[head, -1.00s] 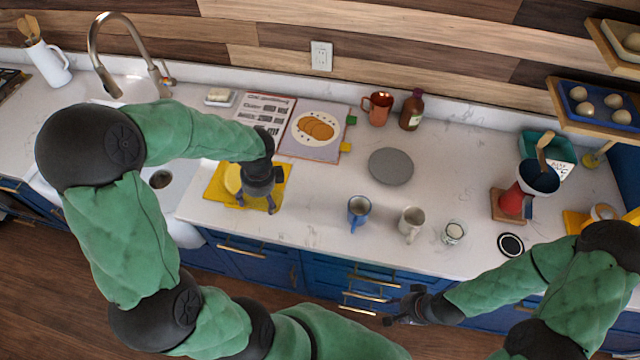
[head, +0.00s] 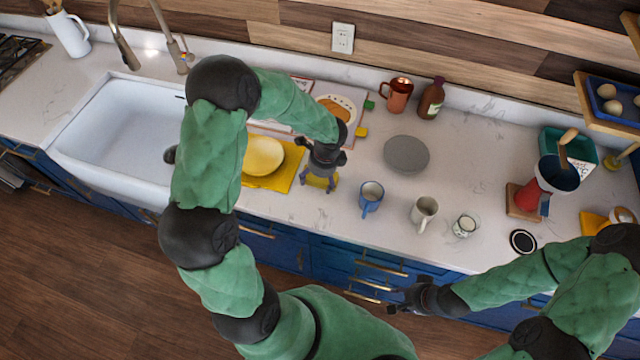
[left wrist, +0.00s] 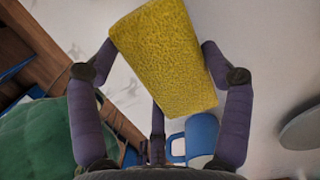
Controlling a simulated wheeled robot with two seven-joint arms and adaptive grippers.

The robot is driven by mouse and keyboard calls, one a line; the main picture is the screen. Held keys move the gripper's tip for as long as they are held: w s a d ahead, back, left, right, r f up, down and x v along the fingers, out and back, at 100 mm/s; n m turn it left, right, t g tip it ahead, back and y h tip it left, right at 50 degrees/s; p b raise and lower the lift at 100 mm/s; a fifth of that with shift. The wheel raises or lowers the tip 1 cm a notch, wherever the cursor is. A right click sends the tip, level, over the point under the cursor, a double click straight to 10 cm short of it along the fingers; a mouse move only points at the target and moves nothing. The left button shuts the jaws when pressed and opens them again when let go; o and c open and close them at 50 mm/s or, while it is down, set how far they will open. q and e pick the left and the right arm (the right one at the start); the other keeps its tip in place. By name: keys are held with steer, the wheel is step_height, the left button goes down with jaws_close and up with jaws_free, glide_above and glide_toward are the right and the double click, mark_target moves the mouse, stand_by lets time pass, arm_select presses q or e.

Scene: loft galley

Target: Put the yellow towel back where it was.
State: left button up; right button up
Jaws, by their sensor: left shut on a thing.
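The gripper is over the counter, right of a flat yellow mat (head: 283,178) bearing a yellow bowl (head: 263,155). I cannot tell whether the towel touches the counter. My right gripper (head: 402,302) hangs empty in front of the drawers; its finger opening is unclear.
A blue mug (head: 371,196), white mug (head: 423,212) and small cup (head: 465,224) stand right of the left gripper. A grey plate (head: 406,154) lies behind them. An open book (head: 338,104) is partly hidden by my arm. The sink (head: 130,120) is at left.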

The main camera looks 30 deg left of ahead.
mark_target(320, 184)
arm_select(q)
steer(key=shift+w+d+f, duration=0.1)
steer(key=shift+f, duration=0.1)
steer(key=shift+w+f, duration=0.15)
steer(key=shift+f, duration=1.5)
steer(key=shift+f+b, duration=0.2)
steer(key=shift+b, duration=0.15)
steer(key=o, duration=1)
steer(key=shift+c, duration=0.2)
steer(key=shift+r, duration=0.1)
